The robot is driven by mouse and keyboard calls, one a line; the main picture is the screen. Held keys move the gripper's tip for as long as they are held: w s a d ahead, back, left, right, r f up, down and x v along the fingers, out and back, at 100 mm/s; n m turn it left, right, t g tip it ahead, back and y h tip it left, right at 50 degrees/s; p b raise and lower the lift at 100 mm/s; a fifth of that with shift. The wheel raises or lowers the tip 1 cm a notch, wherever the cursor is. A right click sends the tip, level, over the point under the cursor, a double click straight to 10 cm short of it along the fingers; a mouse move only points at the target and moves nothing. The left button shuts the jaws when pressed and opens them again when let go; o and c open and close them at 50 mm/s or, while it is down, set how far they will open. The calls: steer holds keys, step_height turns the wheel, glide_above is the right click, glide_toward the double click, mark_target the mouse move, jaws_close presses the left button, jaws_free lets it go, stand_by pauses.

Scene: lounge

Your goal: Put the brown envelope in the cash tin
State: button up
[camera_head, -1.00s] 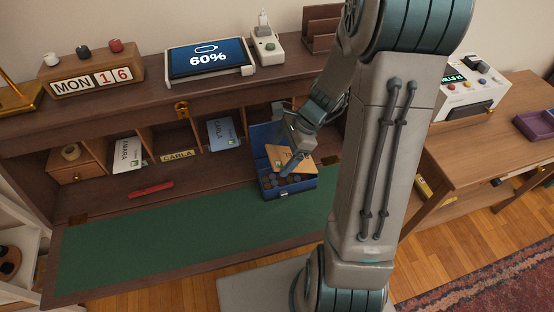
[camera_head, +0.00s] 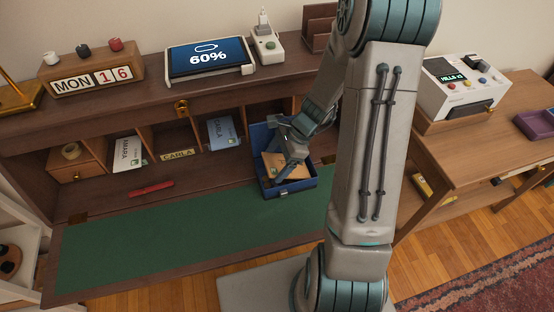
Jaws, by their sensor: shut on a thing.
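The blue cash tin (camera_head: 291,189) stands with its lid up at the back of the desk, at the right end of the green writing surface. The brown envelope (camera_head: 272,163) is inside the tin's opening, tilted, with part of it behind my gripper. My gripper (camera_head: 281,174) reaches down into the tin and is shut on the envelope. The fingertips are small and partly hidden, and I cannot tell whether the envelope touches the tin's floor.
Pigeonholes behind hold a white envelope (camera_head: 128,154) and a blue envelope (camera_head: 221,133). A red object (camera_head: 151,188) lies left on the desk. A tablet (camera_head: 209,59) and a calendar (camera_head: 91,79) stand on top. The green surface (camera_head: 170,242) is clear.

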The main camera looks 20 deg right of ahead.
steer(key=shift+f+b, duration=0.3)
steer(key=shift+f, duration=0.2)
steer(key=o, duration=0.7)
steer(key=shift+r, duration=0.1)
steer(key=shift+r+p, duration=0.65)
steer(key=v, duration=1.1)
steer(key=s+a+r+n+t+h, duration=0.1)
steer(key=s+r+n+h, duration=0.1)
steer(key=n, duration=0.4)
steer(key=s+a+r+n+t+h, duration=0.1)
steer(key=s+a+r+n+h, duration=0.1)
steer(key=s+r+n, duration=0.3)
steer(key=s+a+r+n+t+h, duration=0.1)
steer(key=s+a+r+n+h, duration=0.1)
steer(key=s+r+n, duration=0.2)
steer(key=shift+s+a+n, duration=0.1)
steer(key=shift+s+n, duration=1.4)
steer(key=shift+s, duration=0.2)
